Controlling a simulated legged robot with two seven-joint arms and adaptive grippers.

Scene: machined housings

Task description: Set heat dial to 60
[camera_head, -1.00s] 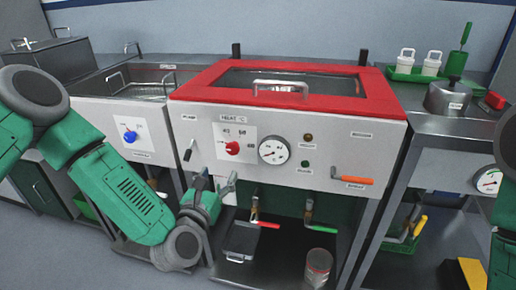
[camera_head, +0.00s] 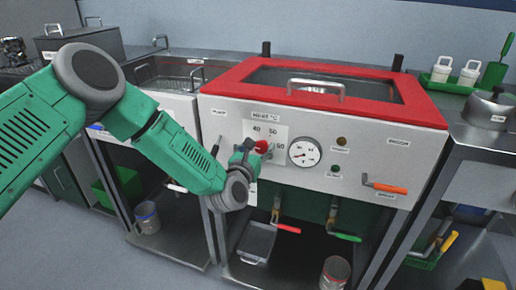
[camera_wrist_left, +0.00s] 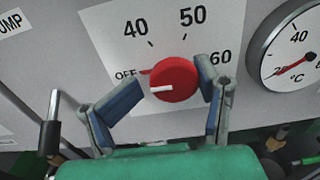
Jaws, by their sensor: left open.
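The heat dial is a round red knob (camera_wrist_left: 176,82) on a white plate (camera_head: 266,131) marked OFF, 40, 50 and 60. It also shows in the head view (camera_head: 262,146), partly covered by my gripper. In the left wrist view its white pointer line faces left, near the OFF mark. My left gripper (camera_wrist_left: 169,76) is open, with one finger to the left of the knob and one close to its right side. In the head view the left gripper (camera_head: 250,151) is up at the panel, at the dial. My right gripper is out of view.
A round gauge (camera_head: 304,152) sits right of the dial. A pump lever (camera_head: 215,147) stands left of it. An orange-handled lever (camera_head: 385,187) is farther right. Red-handled (camera_head: 285,228) and green-handled (camera_head: 345,237) valves are below the panel. A red-framed lid (camera_head: 325,88) tops the housing.

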